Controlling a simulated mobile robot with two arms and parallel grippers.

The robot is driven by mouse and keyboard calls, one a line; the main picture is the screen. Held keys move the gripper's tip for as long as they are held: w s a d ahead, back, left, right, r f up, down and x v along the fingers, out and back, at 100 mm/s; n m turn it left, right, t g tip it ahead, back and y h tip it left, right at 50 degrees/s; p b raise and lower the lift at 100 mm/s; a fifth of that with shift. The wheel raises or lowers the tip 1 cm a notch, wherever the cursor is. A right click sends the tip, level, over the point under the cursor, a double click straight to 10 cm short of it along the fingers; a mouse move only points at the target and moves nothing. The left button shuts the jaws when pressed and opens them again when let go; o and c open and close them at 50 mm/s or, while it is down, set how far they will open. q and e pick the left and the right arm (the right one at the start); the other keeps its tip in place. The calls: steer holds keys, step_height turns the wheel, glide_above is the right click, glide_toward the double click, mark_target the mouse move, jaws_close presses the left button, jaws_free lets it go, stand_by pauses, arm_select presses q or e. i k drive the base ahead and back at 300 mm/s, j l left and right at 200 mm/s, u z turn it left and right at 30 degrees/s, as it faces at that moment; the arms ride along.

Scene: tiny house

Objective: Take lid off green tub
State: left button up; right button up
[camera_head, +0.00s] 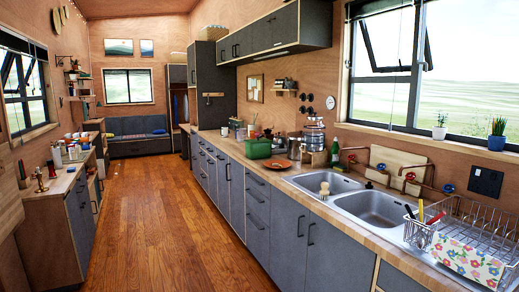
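The green tub (258,149) stands on the long right-hand counter, beyond the sink. It is small and distant in this view, so I cannot tell its lid apart from its body. An orange-red flat item (278,163) lies on the counter just in front and to the right of it. Neither of my grippers shows in the head view.
A double sink (372,206) and a wire dish rack (480,240) fill the near counter. A green bottle (335,152) and metal pots (314,135) stand near the tub. The wooden floor (165,200) is clear between the right counter and the left cabinets (78,215).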

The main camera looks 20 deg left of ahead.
mark_target(258, 140)
steer(key=i+j+u, duration=0.65)
steer(key=i+u, duration=0.15)
steer(key=i, duration=0.2)
steer(key=i+j+u, duration=0.1)
steer(key=i+u, duration=0.3)
steer(key=i+z, duration=0.15)
steer(key=i, duration=0.35)
steer(key=i+j+z, duration=0.15)
steer(key=i, duration=0.3)
steer(key=i+j+z, duration=0.1)
steer(key=i, duration=0.35)
steer(key=i+j+z, duration=0.15)
steer(key=i+j, duration=0.15)
steer(key=i, duration=0.15)
